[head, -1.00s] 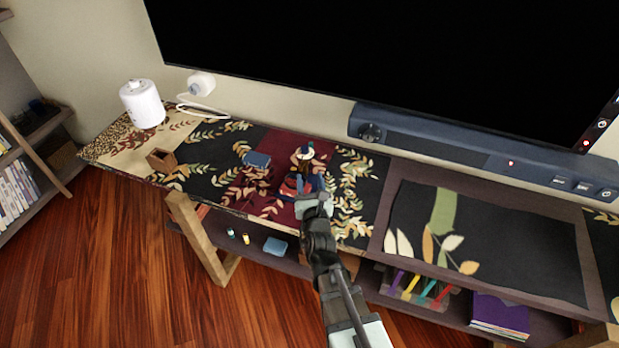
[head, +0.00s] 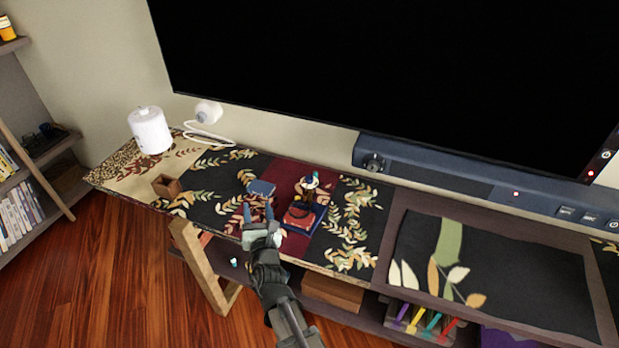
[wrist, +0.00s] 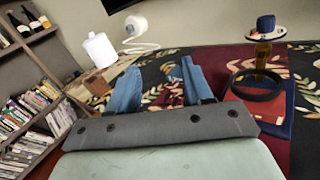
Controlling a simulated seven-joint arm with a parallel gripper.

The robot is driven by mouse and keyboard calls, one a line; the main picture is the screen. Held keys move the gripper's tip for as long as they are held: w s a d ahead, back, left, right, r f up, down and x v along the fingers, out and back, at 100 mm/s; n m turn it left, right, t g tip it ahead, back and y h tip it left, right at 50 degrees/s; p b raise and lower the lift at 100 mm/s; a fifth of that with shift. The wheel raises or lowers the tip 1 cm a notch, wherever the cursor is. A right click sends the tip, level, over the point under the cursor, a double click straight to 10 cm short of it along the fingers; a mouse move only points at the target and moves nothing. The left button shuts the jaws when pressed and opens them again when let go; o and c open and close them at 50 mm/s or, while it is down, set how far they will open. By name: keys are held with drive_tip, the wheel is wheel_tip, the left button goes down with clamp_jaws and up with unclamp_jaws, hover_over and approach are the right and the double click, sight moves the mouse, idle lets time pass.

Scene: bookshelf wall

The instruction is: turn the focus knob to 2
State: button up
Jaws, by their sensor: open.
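No knob labelled "focus" can be read. A small device with a brass stem, a dark ring around its foot and a blue round part on a pale disc (wrist: 265,28) stands on red and blue books; it also shows in the head view (head: 310,182). Any marks on it are too small to read. A dark round knob (head: 374,162) sits at the left end of the blue-grey bar under the screen. My gripper (head: 258,210) is open, with blue fingers (wrist: 160,78) apart and nothing seen held. It is left of the device, over the table's front part.
The red and blue books (head: 302,218) lie on the leaf-patterned table. A brown open box (head: 167,187) and a white canister (head: 149,130) stand at left. The screen (head: 400,75) rises behind. The table's right part looks clear.

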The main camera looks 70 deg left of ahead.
drive_tip(key=a+m+t, duration=0.1)
drive_tip(key=a+m, duration=0.1)
drive_tip(key=m+t+h, duration=0.4)
drive_tip(key=t+h, duration=0.2)
drive_tip(key=t, duration=0.3)
approach(308, 180)
drive_tip(key=x, duration=1.1)
drive_tip(key=shift+w+a, duration=0.1)
drive_tip(key=c, duration=0.9)
